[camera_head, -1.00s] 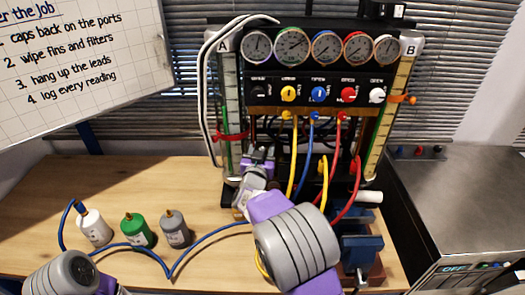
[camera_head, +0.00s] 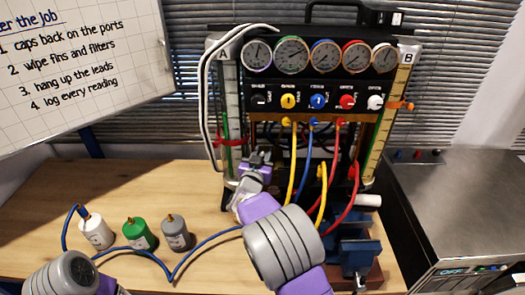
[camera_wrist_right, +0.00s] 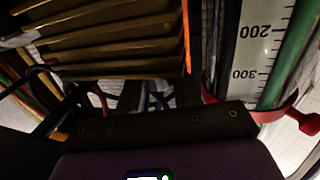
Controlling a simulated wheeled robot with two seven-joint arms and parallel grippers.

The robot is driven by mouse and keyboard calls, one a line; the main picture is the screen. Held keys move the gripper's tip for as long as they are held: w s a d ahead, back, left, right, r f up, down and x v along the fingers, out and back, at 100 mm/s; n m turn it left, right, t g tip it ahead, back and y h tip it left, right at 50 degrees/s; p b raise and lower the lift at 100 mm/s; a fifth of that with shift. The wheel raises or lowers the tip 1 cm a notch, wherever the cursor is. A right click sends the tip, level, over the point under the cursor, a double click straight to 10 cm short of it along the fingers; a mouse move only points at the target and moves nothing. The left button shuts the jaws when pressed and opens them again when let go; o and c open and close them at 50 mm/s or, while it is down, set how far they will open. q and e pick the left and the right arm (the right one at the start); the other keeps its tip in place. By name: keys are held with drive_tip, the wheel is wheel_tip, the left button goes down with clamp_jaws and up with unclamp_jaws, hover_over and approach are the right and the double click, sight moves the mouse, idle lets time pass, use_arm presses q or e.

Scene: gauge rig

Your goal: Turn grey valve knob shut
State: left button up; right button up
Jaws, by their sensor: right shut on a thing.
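A row of valve knobs runs across the black panel below the gauges. The leftmost knob (camera_head: 261,102) is dark with a light mark lying about level; the rightmost knob (camera_head: 375,102) is pale. I cannot tell which of these is the grey one. My right gripper (camera_head: 259,162) is below the panel's left end, apart from the knobs. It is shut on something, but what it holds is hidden. In the right wrist view, only the dark gripper body shows along the bottom, near a printed scale (camera_wrist_right: 257,40). My left gripper is out of view.
Yellow, blue and red hoses (camera_head: 350,190) hang below the panel beside my right gripper. White, green and grey bottles (camera_head: 176,234) stand left on the wooden bench, with a blue hose (camera_head: 170,278) before them. A blue vise (camera_head: 360,250) stands at the right.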

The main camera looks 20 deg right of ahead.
drive_tip(key=m+g+h+p, duration=0.4)
drive_tip(key=h+p, duration=0.1)
drive_tip(key=p, duration=0.2)
drive_tip(key=shift+r, duration=0.15)
drive_tip(key=shift+m+g+h+p, duration=0.6)
drive_tip(key=shift+m+g+h, duration=0.5)
drive_tip(key=shift+g, duration=0.4)
drive_tip(key=shift+m+g, duration=0.3)
drive_tip(key=o, duration=0.9)
drive_tip(key=shift+a, duration=0.1)
drive_tip(key=v, duration=0.7)
drive_tip(key=shift+s+a, duration=0.15)
drive_tip(key=shift+a, duration=0.05)
drive_tip(key=shift+o, duration=0.3)
